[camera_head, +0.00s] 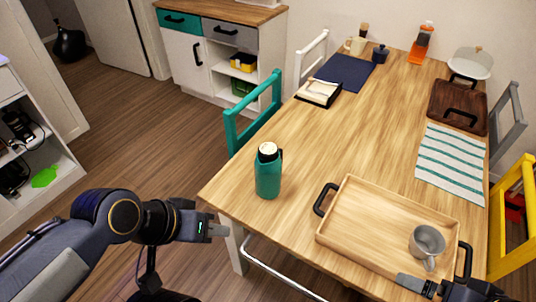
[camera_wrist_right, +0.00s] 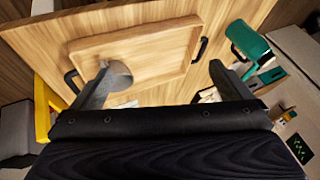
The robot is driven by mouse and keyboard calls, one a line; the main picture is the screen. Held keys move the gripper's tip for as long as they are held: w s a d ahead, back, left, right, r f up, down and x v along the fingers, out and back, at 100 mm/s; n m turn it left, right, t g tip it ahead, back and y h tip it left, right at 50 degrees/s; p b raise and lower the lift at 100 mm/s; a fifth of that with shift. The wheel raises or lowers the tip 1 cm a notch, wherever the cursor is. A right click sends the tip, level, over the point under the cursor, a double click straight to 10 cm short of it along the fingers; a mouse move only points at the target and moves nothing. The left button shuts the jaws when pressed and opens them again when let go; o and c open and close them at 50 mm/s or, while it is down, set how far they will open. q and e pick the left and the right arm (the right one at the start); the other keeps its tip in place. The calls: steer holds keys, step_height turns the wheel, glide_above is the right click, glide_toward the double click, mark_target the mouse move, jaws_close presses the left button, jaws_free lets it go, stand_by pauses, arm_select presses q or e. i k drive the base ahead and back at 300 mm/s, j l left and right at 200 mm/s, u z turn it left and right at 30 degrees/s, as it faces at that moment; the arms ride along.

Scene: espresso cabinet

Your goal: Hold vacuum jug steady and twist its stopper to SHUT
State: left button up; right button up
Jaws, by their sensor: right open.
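The vacuum jug (camera_head: 268,176) is teal with a dark collar and a pale stopper (camera_head: 267,149) on top. It stands upright near the table's front left corner, and its handle faces right. In the right wrist view the jug (camera_wrist_right: 246,40) shows at the upper right. My left gripper (camera_head: 226,231) is left of and below the jug in the head view, apart from it. Its fingers are seen edge-on, so their opening is unclear. My right gripper (camera_head: 405,283) is at the tray's front edge in the head view. The right wrist view shows its fingers (camera_wrist_right: 160,78) spread wide and empty.
A wooden tray (camera_head: 350,215) with black handles holds a grey mug (camera_head: 427,240), right of the jug. A striped cloth (camera_head: 450,163), a dark brown tray (camera_head: 458,95) and a navy mat (camera_head: 343,72) lie farther back. A teal chair (camera_head: 253,110) stands left of the table. The table's middle is clear.

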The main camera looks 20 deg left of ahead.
mark_target(267, 151)
steer(key=k+z, duration=0.3)
steer(key=k+l+z, duration=0.15)
steer(key=k+z, duration=0.2)
steer(key=i+j+z, duration=0.1)
steer(key=j+z, duration=0.35)
steer(key=j, duration=0.25)
steer(key=j+z, duration=0.5)
steer(key=j, duration=0.2)
steer(key=k+j, duration=0.1)
steer(key=j, duration=1.15)
steer(key=k+j, duration=0.15)
steer(key=j, duration=0.45)
